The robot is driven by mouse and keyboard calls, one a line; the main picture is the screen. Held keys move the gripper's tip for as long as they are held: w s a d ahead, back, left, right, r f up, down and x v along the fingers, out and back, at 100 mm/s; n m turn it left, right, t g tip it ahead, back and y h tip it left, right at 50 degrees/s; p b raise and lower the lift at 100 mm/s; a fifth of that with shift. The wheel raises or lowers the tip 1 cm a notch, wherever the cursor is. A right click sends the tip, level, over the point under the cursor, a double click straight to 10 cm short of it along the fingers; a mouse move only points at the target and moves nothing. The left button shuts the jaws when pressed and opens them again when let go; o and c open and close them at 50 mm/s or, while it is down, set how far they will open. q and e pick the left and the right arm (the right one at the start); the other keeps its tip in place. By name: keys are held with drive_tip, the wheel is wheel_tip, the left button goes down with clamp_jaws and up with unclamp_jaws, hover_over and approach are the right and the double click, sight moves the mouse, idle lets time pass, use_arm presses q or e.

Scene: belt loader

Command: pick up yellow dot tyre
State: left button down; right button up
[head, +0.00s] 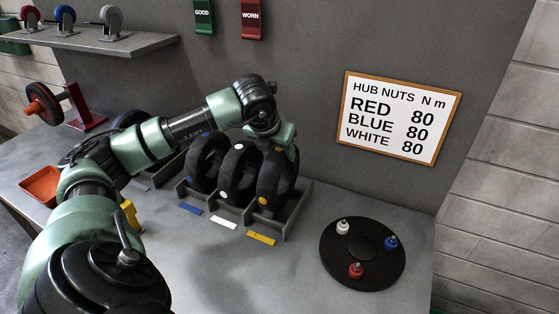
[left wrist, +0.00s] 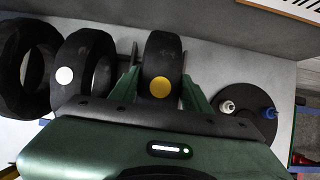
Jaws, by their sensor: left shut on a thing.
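The yellow dot tyre (head: 278,178) stands upright in the right slot of the tyre rack (head: 302,203). My left gripper (head: 284,140) is over its top and shut on it. In the left wrist view the tyre (left wrist: 161,68) sits between the two green fingers (left wrist: 162,88), with its yellow dot facing the camera. The white dot tyre (head: 238,172) and the blue dot tyre (head: 205,163) stand in the slots to its left. My right gripper is not in view.
A black round plate (head: 362,268) with white, blue and red nuts lies to the right of the rack. Yellow, white and blue labels lie in front of the slots. A grey wall (head: 320,50) rises behind. An orange tray (head: 41,186) is at the left.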

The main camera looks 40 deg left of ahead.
use_arm(q)
wheel_tip(320, 180, up, 17)
idle(0.6)
